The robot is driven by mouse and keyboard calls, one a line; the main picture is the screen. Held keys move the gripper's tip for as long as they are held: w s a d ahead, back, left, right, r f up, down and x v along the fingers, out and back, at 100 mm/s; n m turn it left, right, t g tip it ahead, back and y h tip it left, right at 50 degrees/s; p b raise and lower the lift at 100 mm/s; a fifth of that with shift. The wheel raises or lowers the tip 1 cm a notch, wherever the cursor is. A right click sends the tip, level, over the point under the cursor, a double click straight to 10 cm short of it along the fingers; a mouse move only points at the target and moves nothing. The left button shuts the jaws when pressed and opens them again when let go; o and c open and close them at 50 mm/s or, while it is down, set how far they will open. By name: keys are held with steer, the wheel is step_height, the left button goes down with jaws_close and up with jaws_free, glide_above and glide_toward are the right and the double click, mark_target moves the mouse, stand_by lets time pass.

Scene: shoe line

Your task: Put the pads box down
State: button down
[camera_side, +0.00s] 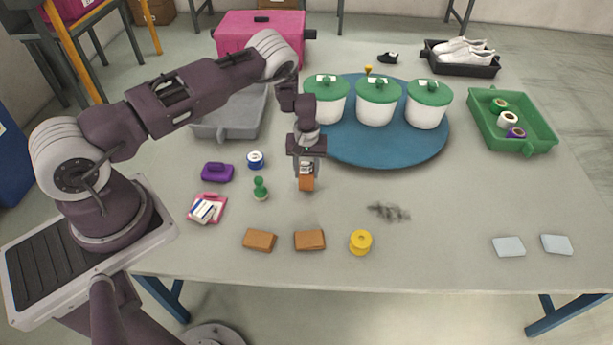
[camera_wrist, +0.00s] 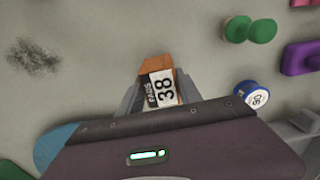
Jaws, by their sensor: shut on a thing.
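The pads box (camera_side: 307,184) is a small orange-brown box with a white label. In the wrist view the pads box (camera_wrist: 155,70) shows the label "PADS 38". My gripper (camera_side: 306,172) points down over the middle of the table and is shut on the box. In the wrist view the fingers of my gripper (camera_wrist: 158,92) lie on either side of it. The box is at or just above the grey table (camera_side: 450,205); I cannot tell whether it touches. Its far faces are hidden.
A green stamp-like piece (camera_side: 260,188), a blue-white roll (camera_side: 255,159) and a purple brush-like block (camera_side: 217,172) stand to the left. Brown blocks (camera_side: 260,240) and a yellow roll (camera_side: 360,242) lie in front. A blue turntable (camera_side: 400,157) with lidded tubs is behind. A dark smudge (camera_side: 389,212) is at right.

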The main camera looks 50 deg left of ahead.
steer(key=shift+f, duration=1)
steer(key=c, duration=0.8)
jaws_free()
steer(key=shift+f, duration=0.1)
